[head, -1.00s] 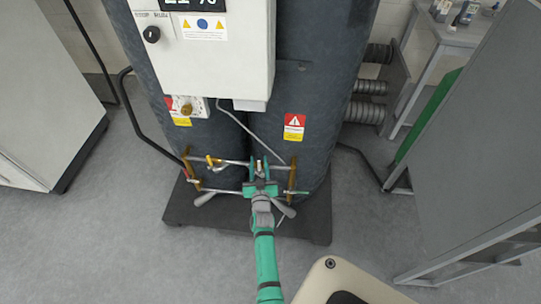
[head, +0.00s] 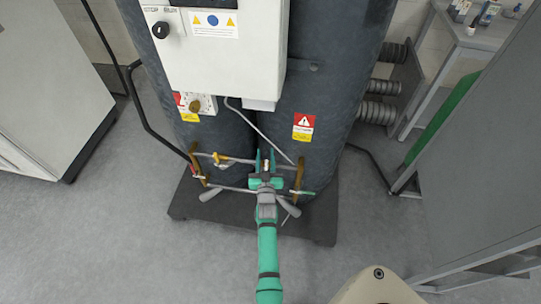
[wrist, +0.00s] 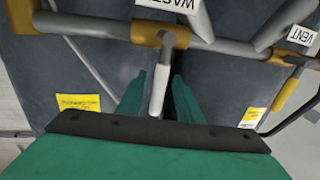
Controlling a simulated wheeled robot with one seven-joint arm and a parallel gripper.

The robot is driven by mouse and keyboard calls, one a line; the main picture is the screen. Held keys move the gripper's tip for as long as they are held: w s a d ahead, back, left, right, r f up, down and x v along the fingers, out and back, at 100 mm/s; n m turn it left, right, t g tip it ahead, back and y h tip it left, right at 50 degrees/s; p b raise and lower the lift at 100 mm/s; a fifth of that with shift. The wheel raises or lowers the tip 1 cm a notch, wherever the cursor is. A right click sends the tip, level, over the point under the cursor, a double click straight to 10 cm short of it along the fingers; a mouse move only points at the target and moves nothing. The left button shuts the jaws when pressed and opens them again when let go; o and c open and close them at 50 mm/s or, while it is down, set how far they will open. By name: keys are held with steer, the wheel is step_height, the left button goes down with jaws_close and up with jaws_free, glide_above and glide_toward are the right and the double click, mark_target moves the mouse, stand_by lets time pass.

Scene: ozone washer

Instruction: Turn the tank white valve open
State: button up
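The white valve handle (wrist: 158,92) is a short pale lever hanging from a brass fitting (wrist: 172,40) on a pipe in the wrist view. It also shows small in the head view (head: 266,166), low on the front of the dark tank (head: 318,85). My gripper (wrist: 160,88) has two green fingers, one on each side of the handle, with narrow gaps showing, so it looks open around it. In the head view my gripper (head: 266,158) is at the pipework. Whether either finger touches the handle is hard to tell.
A white control box (head: 228,50) hangs above the pipework. Grey pipes with brass fittings (head: 299,175) lie close on both sides of my gripper. A white cabinet (head: 45,90) stands at left and a grey panel (head: 475,160) at right. Grey floor (head: 130,240) is free at left.

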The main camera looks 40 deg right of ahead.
steer(key=shift+s+d, duration=0.1)
steer(key=shift+c, duration=0.6)
jaws_close()
